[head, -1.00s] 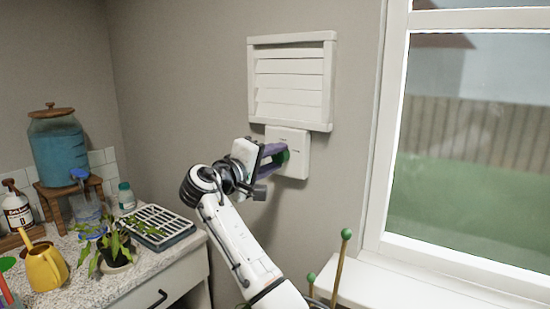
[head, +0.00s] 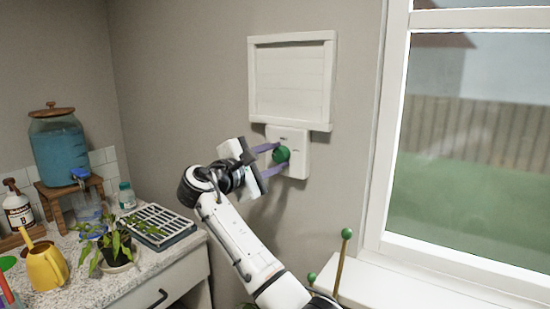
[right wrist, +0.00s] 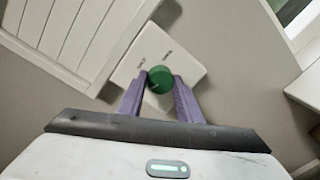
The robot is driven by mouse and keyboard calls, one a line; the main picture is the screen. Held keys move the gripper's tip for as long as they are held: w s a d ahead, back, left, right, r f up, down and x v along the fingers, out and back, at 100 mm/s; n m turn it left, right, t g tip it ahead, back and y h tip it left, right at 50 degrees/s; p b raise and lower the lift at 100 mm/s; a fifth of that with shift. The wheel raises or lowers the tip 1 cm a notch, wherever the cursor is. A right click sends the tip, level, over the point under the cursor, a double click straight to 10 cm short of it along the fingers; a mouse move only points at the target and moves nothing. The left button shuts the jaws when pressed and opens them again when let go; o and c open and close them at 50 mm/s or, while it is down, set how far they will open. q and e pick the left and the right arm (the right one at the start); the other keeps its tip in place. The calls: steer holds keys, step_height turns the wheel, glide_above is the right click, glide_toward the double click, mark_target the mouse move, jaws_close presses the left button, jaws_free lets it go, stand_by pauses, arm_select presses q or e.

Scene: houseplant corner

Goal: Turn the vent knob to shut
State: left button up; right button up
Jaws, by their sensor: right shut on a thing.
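The green vent knob (head: 281,154) sits on a white wall plate (head: 300,163) below the vent. My right gripper (head: 277,160) is shut on the knob, with one purple finger on each side of it. The right wrist view shows the knob (right wrist: 160,79) between both fingertips, in front of the plate (right wrist: 184,52) with small dark lettering too small to read. The vent (head: 292,82) has its slats lying flat and closed in its white frame. My left gripper is not in view.
A window (head: 470,150) with a white sill is at the right. Green-tipped stakes (head: 346,234) stand in front of it. At the left, a counter holds a potted plant (head: 117,249), a yellow watering can (head: 46,267), a rack (head: 156,226) and a water dispenser (head: 58,145).

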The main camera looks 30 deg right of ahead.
steer(key=shift+n, duration=0.4)
steer(key=o, duration=1)
steer(key=shift+o, duration=0.2)
steer(key=shift+a, duration=0.15)
steer(key=b+v, duration=0.2)
steer(key=v, duration=0.8)
